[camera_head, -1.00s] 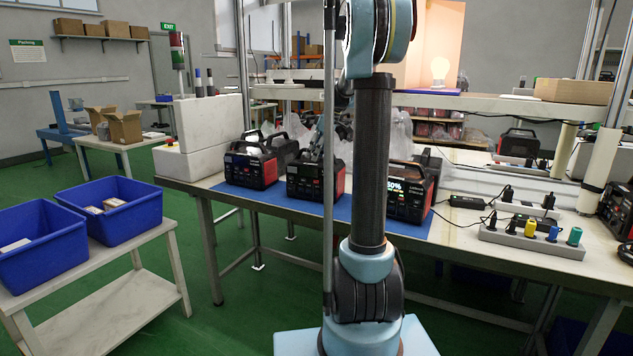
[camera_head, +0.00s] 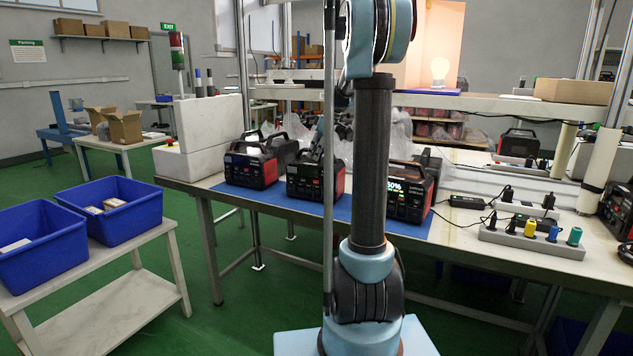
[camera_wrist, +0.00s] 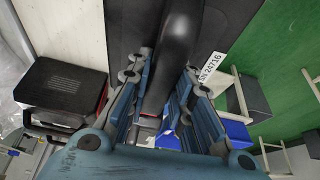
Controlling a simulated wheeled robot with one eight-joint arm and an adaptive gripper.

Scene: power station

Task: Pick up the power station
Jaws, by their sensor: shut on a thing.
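Several black power stations with red sides stand in a row on the blue mat (camera_head: 262,204) of the workbench. The middle power station (camera_head: 302,182) is partly hidden by my arm, and my gripper is at its handle. In the wrist view my gripper (camera_wrist: 166,72) has its two blue-grey fingers on either side of a thick black handle and is shut on it. The dark body of this held power station (camera_wrist: 235,22) fills the top of that view and bears a white serial label. Whether it touches the mat cannot be told.
In the wrist view another power station (camera_wrist: 62,88) lies close to the left. The right power station (camera_head: 411,192), with a lit display, and the left one (camera_head: 251,169) stand close by. A socket strip (camera_head: 532,242) is at right. A shelf (camera_head: 480,101) crosses above the bench.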

